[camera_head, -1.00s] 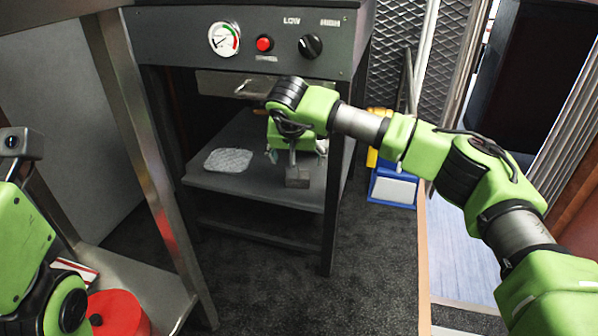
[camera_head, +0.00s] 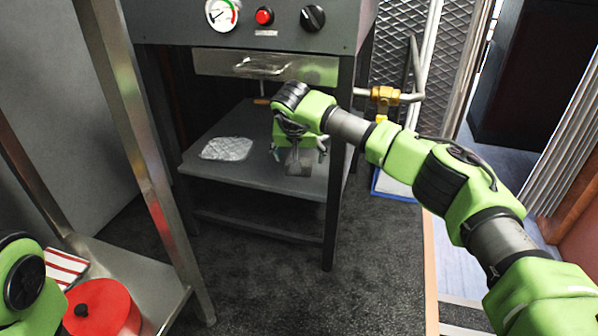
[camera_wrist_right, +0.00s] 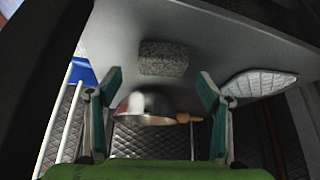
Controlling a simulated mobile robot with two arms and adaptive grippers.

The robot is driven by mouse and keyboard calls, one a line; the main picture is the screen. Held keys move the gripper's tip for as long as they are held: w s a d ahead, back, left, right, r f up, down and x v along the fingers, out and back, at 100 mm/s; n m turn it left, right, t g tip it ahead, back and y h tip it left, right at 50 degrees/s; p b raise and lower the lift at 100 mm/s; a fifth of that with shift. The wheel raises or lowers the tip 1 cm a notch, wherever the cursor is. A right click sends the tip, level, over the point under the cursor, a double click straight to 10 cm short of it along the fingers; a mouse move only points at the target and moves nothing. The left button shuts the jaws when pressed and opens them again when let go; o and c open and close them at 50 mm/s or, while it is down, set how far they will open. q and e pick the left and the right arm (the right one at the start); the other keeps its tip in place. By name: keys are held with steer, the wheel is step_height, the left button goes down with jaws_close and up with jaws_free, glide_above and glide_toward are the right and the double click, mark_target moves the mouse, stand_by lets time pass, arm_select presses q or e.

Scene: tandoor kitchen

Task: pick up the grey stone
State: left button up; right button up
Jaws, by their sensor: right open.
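The grey stone (camera_head: 299,169) is a small speckled block on the dark shelf (camera_head: 240,174) under the oven, near its right front part. In the right wrist view the stone (camera_wrist_right: 163,58) lies just beyond the fingertips, roughly centred between them and not gripped. My right gripper (camera_head: 298,152) is open, above and beside the stone, and hides part of it in the head view. Its two fingers (camera_wrist_right: 160,84) stand wide apart in the wrist view with nothing held. My left gripper is not in view; only part of my left arm shows at the lower left.
A quilted silvery pad (camera_head: 227,148) lies left on the same shelf. The oven drawer (camera_head: 265,67) hangs above. A steel table (camera_head: 135,270) at left bears a red pot (camera_head: 103,308).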

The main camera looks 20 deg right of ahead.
mark_target(306, 163)
steer(key=b+x, duration=0.1)
steer(key=x, duration=0.1)
steer(key=b+x, duration=0.1)
steer(key=shift+a+f+b, duration=0.2)
steer(key=shift+f+b, duration=0.15)
steer(key=shift+w+d+f, duration=0.1)
steer(key=shift+w+f, duration=0.2)
steer(key=shift+r, duration=0.1)
steer(key=c, duration=1.3)
